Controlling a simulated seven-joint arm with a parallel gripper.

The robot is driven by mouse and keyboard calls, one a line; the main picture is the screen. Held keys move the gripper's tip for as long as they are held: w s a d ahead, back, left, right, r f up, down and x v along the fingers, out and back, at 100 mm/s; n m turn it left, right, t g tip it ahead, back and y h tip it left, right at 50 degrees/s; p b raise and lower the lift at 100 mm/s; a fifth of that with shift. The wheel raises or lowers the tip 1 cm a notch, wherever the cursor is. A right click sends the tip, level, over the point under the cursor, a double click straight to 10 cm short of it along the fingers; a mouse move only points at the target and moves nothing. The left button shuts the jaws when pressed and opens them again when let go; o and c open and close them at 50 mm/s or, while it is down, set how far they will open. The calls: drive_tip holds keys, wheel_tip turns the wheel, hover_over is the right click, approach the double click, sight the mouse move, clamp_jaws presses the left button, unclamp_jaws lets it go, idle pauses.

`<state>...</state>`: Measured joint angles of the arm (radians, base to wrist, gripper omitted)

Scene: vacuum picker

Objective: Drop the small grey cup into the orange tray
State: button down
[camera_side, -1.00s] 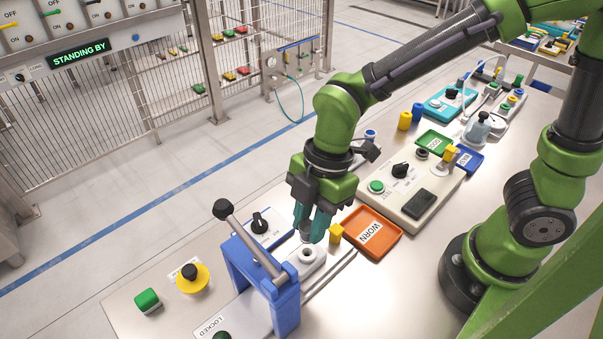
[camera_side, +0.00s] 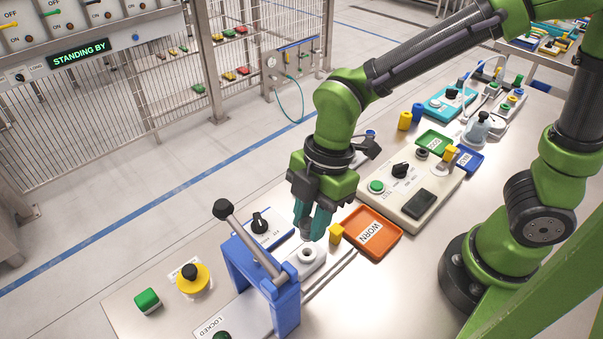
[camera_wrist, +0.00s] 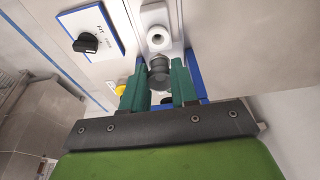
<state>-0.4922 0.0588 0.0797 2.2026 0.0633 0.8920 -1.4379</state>
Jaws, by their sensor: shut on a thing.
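My gripper (camera_side: 314,228) is shut on the small grey cup (camera_wrist: 158,74), which shows between the two teal fingers in the wrist view (camera_wrist: 160,84). In the side view the fingers mostly hide the cup. The gripper is just behind a white block with a round white fitting (camera_side: 307,254); the fitting also shows in the wrist view (camera_wrist: 157,38). The orange tray (camera_side: 395,243), labelled WORN, lies to the right of the gripper on the bench. I see only its label inside.
A blue press frame with a lever (camera_side: 287,305) stands at front left. A beige tester (camera_side: 418,190) lies behind the tray. Green (camera_side: 435,141) and blue (camera_side: 466,161) trays are further back.

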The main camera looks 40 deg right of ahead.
drive_tip(key=d+r+m, duration=0.1)
drive_tip(key=d+m, duration=0.1)
drive_tip(key=d, duration=1.4)
drive_tip(key=shift+s+d+f+n, duration=0.2)
drive_tip(key=shift+s+f+n, duration=0.25)
drive_tip(key=shift+f, duration=0.65)
drive_tip(key=shift+s+d+f+n, duration=0.25)
drive_tip(key=shift+s+f, duration=0.3)
drive_tip(key=shift+f, duration=0.5)
drive_tip(key=shift+s+d+f+n, duration=0.25)
drive_tip(key=shift+s+f, duration=0.25)
drive_tip(key=shift+f, duration=0.6)
drive_tip(key=c, duration=0.8)
unclamp_jaws()
drive_tip(key=shift+r, duration=0.1)
